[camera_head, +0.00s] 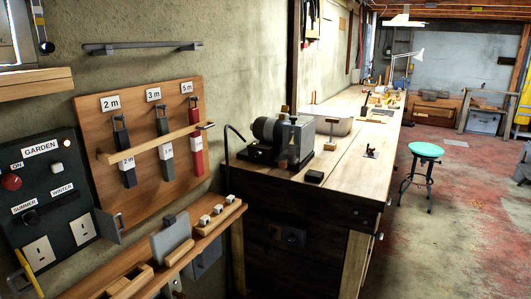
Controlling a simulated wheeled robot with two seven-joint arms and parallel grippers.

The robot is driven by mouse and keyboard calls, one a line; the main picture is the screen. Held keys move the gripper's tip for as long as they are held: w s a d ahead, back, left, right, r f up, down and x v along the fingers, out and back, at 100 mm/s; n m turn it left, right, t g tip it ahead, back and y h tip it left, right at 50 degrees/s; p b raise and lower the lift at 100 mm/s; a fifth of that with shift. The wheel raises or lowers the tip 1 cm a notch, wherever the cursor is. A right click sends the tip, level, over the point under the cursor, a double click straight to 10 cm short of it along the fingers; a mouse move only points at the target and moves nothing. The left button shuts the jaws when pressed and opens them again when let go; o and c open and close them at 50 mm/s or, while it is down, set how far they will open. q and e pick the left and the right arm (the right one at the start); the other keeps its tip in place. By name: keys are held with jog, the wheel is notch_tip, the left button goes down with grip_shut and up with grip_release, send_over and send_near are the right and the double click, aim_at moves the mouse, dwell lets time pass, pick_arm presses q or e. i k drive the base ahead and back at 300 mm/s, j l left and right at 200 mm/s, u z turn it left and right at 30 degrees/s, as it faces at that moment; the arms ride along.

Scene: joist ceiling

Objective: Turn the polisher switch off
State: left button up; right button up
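A dark bench machine with a rounded motor housing (283,138), which looks like the polisher, stands on the near left end of the wooden workbench. A dark box (287,235) is fixed on the workbench's dark end panel below it; it could be a switch or socket, but it is too dark to tell. No label naming a polisher switch is readable, and I cannot tell any switch's on or off position. Neither of my grippers can be made out in the head view.
A dark panel marked GARDEN (45,190) with a red knob and sockets is on the left wall. A wooden rack (140,140) marked 2 m, 3 m and 5 m hangs beside it, above a narrow shelf (130,270). A green stool (426,152) stands on open floor at right.

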aim_at(259, 154)
jog(key=i+u, duration=0.55)
jog(key=i, duration=0.15)
jog(key=i+u, duration=0.1)
jog(key=i, duration=0.25)
